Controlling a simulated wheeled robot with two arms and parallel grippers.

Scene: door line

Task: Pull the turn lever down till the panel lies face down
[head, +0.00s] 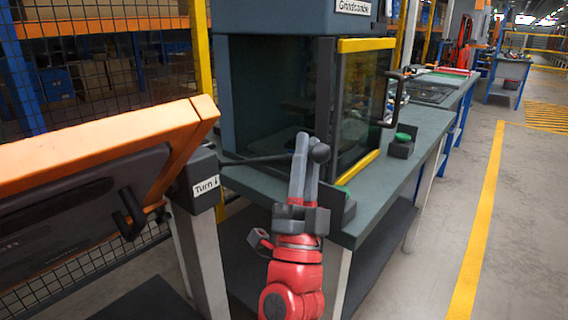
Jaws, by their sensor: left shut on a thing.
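The turn lever (262,159) is a thin dark rod with a round black knob (319,152) at its right end. It runs out nearly level from the grey pivot head marked "Turn" with a down arrow (206,187). My left gripper (304,158), on a red arm from below, is shut on the lever just left of the knob. The fingers hide part of the rod. The panel (80,212) is dark, sits in an orange frame (100,140) at the left, and is tilted. My right gripper is not in view.
A cabinet with a glass door (362,100) and black handle stands on a green-topped bench (425,130) behind the lever. A small box with a green button (402,140) sits on it. Wire fencing (105,80) stands behind the panel. The floor at right is clear.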

